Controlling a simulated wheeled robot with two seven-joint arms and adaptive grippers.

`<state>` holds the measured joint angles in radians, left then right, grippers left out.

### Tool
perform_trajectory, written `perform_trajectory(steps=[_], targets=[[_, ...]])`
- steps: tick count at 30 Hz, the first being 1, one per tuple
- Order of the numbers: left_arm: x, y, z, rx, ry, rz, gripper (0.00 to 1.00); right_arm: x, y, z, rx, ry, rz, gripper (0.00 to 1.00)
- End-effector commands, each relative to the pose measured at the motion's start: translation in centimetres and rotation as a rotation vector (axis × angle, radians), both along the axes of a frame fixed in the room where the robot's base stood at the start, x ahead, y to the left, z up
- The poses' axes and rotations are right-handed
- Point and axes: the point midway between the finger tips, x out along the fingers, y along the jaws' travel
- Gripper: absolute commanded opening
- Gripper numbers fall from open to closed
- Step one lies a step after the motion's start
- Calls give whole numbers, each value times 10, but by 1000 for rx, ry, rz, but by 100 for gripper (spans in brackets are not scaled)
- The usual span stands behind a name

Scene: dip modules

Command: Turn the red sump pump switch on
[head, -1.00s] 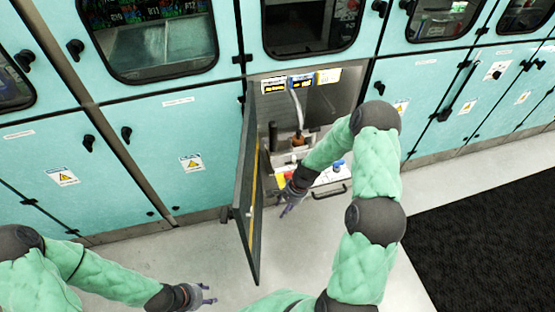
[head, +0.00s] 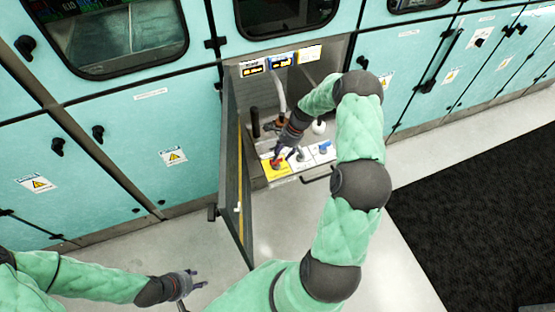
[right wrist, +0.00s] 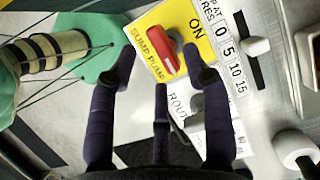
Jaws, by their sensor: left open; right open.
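The red sump pump switch (right wrist: 155,46) sits on a yellow plate (right wrist: 208,15) lettered "SUMP PUMP" and "ON" in the right wrist view. It also shows in the head view (head: 275,163), on the panel inside the open cabinet. My right gripper (right wrist: 163,75) is open, with its fingers just short of the switch and spread to both sides of it. I cannot tell whether any finger touches it. In the head view my right gripper (head: 285,150) reaches into the cabinet above the yellow plate. My left gripper (head: 190,283) is open and empty, low over the floor.
The open cabinet door (head: 233,185) stands to the left of my right arm. A white plate with a blue knob (head: 323,147) lies right of the switch. A grey knob (head: 300,156) is between them. A green round part (right wrist: 100,45) with cables is close left of my fingers.

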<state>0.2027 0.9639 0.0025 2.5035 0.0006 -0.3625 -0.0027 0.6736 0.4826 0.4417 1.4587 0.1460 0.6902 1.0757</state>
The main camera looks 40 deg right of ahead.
Motion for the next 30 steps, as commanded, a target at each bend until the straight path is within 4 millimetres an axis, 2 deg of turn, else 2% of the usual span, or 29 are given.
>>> perform_trajectory(steps=[1,6,18,19,24,30], targets=[[0,0,-3,0,0,0,45,1,3,-9,0,0,1,49],[0,0,-6,0,0,0,45,3,9,-25,-1,-1,1,49],[0,0,-7,0,0,0,45,4,12,-31,-1,-1,1,49],[0,0,-7,0,0,0,45,4,12,-31,-1,-1,1,46],[0,0,-7,0,0,0,45,4,12,-31,-1,-1,1,0],[0,0,-7,0,0,0,45,4,12,-31,-1,-1,4,0]])
